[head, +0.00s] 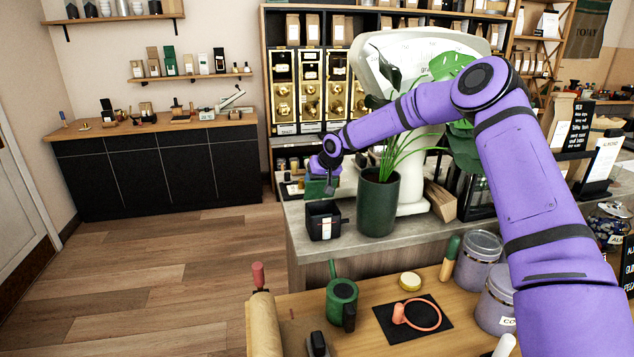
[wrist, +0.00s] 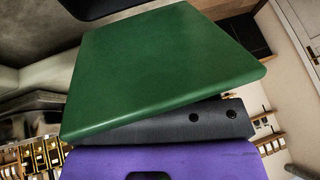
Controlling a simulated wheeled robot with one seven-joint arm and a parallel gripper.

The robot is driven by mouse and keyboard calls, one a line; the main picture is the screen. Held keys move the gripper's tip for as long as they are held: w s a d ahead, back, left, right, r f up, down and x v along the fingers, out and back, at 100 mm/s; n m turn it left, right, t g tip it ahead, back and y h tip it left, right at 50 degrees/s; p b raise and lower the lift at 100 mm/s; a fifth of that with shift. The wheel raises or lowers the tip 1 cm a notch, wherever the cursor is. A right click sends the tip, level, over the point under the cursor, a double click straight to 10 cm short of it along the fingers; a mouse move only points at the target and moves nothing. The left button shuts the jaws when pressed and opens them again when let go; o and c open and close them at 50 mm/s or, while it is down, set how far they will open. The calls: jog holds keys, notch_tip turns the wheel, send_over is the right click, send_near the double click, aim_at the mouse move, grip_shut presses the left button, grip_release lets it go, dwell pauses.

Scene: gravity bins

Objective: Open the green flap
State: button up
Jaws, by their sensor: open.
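A flat green panel, which I take for the green flap (wrist: 165,70), fills much of the wrist view, tilted and very close to the camera. It overlaps a dark grey part with two round holes, next to my purple arm. A small green patch (head: 318,188) also shows just under my gripper (head: 328,182) in the head view. My gripper is open, beside the left end of the grey counter, close to or touching the green piece. Its fingertips are mostly hidden or too small to make out. I cannot tell what the flap hangs from.
A small black box (head: 323,221) with a label stands on the grey counter (head: 302,243) below my gripper, next to a dark green plant pot (head: 378,203). A white machine (head: 415,60) stands behind. Gold-fronted dispensers (head: 310,90) line the back shelf. The left floor is clear.

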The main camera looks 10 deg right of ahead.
jog(key=v, duration=1)
jog(key=shift+s+d+r, duration=0.15)
jog(key=shift+r, duration=0.1)
